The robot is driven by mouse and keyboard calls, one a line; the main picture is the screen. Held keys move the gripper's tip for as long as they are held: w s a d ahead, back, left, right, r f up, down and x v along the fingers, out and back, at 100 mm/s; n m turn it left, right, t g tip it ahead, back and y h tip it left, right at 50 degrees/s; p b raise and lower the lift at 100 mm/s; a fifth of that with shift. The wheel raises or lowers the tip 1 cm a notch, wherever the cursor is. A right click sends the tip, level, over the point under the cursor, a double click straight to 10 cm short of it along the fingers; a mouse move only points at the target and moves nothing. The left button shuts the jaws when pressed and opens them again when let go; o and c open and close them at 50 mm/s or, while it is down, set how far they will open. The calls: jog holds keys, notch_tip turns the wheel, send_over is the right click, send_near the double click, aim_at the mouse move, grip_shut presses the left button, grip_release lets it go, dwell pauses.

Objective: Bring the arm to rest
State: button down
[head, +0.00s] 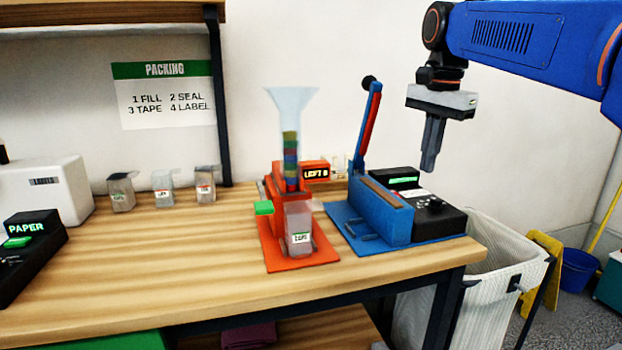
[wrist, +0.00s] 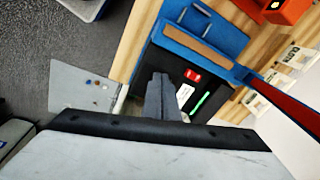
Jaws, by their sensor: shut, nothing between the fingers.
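My blue arm (head: 530,35) reaches in from the upper right in the head view. My gripper (head: 430,168) hangs from it, pointing down, with its fingers together and nothing between them. It is in the air above the right end of the workbench, over the black control box of the blue sealer. In the wrist view my gripper (wrist: 158,78) shows as a grey closed pair of fingers in front of the black box. It looks apart from everything around it.
The blue sealer (head: 385,212) has a raised lever (head: 368,125) left of my gripper. An orange filling station (head: 270,240) with a clear funnel (head: 291,105) stands further left. Small labelled bags (head: 163,190) line the bench's back. A white bin (head: 485,290) stands right of the bench (head: 170,270).

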jog(key=s+d+f+n+t, duration=0.3)
jog(key=s+f+n, duration=0.8)
jog(key=s+f, duration=1.3)
notch_tip(320, 180, down, 5)
jog(key=shift+s+r, duration=0.1)
jog(key=shift+s, duration=0.25)
jog(key=c, duration=2.1)
grip_release()
jog(key=shift+s+d+f, duration=0.1)
jog(key=shift+d+f, duration=0.05)
jog(key=shift+f, duration=0.15)
jog(key=shift+o, duration=0.9)
jog(key=w+a+r, duration=0.1)
jog(key=w+r, duration=0.6)
jog(key=r, duration=0.2)
jog(key=w+r+n, duration=0.1)
jog(key=w+r, duration=0.5)
jog(key=r, duration=0.4)
jog(key=shift+w+a+n, duration=0.3)
jog(key=shift+w+a, duration=0.05)
jog(key=w+a+r+n+y, duration=0.1)
jog(key=w+a+r+n, duration=0.15)
jog(key=w+r, duration=1.25)
jog(key=shift+m, duration=0.35)
jog(key=x, duration=1.6)
jog(key=shift+s+a+f, duration=0.15)
jog(key=shift+s, duration=0.05)
